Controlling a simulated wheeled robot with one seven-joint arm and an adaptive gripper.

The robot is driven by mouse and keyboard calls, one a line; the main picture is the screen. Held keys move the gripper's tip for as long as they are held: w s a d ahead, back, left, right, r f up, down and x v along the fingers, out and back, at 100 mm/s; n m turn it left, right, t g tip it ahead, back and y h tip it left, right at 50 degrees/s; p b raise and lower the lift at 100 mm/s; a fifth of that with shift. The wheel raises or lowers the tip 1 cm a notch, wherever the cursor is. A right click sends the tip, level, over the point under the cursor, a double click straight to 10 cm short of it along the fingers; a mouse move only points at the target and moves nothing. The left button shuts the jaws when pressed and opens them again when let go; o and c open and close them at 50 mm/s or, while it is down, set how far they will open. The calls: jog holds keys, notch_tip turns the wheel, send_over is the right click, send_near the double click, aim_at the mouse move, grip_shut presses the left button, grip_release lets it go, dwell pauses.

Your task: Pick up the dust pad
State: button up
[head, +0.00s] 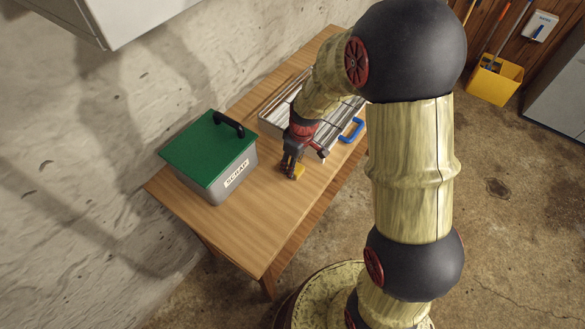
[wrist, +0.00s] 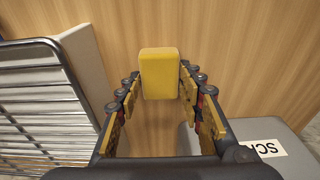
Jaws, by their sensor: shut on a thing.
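The dust pad (wrist: 160,70) is a small yellow block with rounded edges, in the wrist view at the upper middle between my fingertips. In the head view a bit of its yellow (head: 299,171) shows at the fingertips, mostly hidden by them. My gripper (head: 291,168) points down over the wooden table, between the scrap box and the metal rack. It is shut on the dust pad, one finger at each side. I cannot tell whether the pad touches the table.
A grey scrap box (head: 233,185) with a green lid (head: 208,147) and dark handle stands left of my gripper. A wire rack in a pale tray (head: 271,131), with a blue handle (head: 351,131), lies behind. The wooden table (head: 255,240) is bare toward its front end.

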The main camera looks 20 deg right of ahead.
jog(key=shift+c, duration=1.1)
jog(key=shift+r, duration=0.6)
notch_tip(320, 180, up, 2)
jog(key=shift+w+r+p, duration=0.1)
jog(key=shift+r+p, duration=0.15)
jog(key=shift+p, duration=0.4)
jog(key=s+d+r+p, duration=0.2)
jog(key=s+d+r, duration=0.1)
jog(key=s, duration=0.3)
jog(key=s+d+r+p, duration=0.2)
jog(key=s+d+r, duration=0.1)
jog(key=s+r, duration=0.3)
jog(key=shift+s+r, duration=0.2)
jog(key=shift+s, duration=0.25)
